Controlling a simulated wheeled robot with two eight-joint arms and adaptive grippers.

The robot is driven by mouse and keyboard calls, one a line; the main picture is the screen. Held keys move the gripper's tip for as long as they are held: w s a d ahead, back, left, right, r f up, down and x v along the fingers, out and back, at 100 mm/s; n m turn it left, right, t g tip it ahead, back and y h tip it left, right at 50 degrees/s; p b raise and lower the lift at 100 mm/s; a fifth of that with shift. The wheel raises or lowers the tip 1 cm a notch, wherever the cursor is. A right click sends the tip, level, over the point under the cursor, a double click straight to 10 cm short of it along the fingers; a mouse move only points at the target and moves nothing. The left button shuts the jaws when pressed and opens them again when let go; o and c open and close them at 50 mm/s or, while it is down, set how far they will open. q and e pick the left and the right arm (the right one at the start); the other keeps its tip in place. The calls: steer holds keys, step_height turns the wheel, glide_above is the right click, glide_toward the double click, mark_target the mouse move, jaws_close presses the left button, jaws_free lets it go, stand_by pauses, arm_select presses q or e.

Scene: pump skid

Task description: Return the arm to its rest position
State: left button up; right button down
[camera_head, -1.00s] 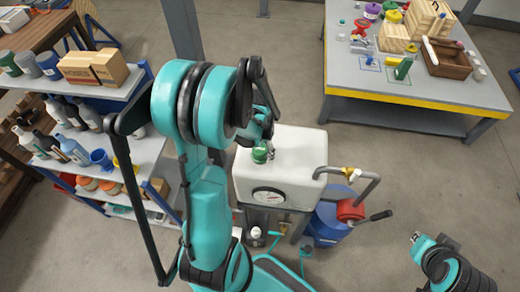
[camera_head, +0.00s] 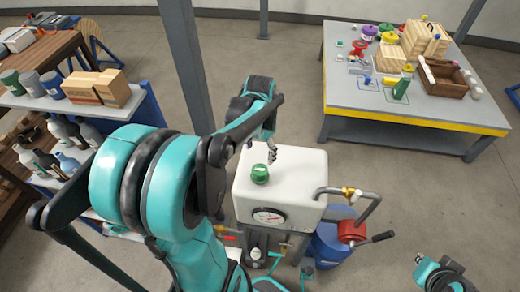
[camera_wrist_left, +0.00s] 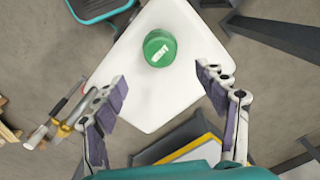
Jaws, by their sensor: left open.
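My left arm (camera_head: 175,185) reaches in from the left, bent over the pump skid. Its gripper (camera_head: 262,147) is just behind a green cap (camera_head: 260,174) on the white tank (camera_head: 300,190). In the left wrist view the two fingers (camera_wrist_left: 160,80) are spread wide with nothing between them. The green cap (camera_wrist_left: 160,48) lies beyond the fingertips, apart from them, on the white tank top (camera_wrist_left: 145,108). Part of my right arm (camera_head: 442,274) shows at the bottom right; its gripper fingers cannot be seen.
A pipe with a red part (camera_head: 350,232) and a blue drum (camera_head: 332,245) stand right of the tank. A grey post (camera_head: 186,65) rises behind my left arm. A shelf (camera_head: 125,108) with bottles is left. A grey table (camera_head: 425,98) with parts is back right.

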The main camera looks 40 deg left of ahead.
arm_select(q)
steer(key=shift+r, duration=0.3)
steer(key=s+d+f+t+b, duration=0.2)
steer(key=d+f+t+b, duration=0.1)
steer(key=d+f+b, duration=0.2)
steer(key=s+d+f+n+t+b, duration=0.1)
steer(key=s+d+f+t+b, duration=0.2)
steer(key=d+b, duration=0.6)
steer(key=shift+s+d+f+t+b, duration=0.15)
steer(key=shift+d+f+t+b, duration=0.35)
steer(key=shift+d+f, duration=0.65)
stand_by(0.3)
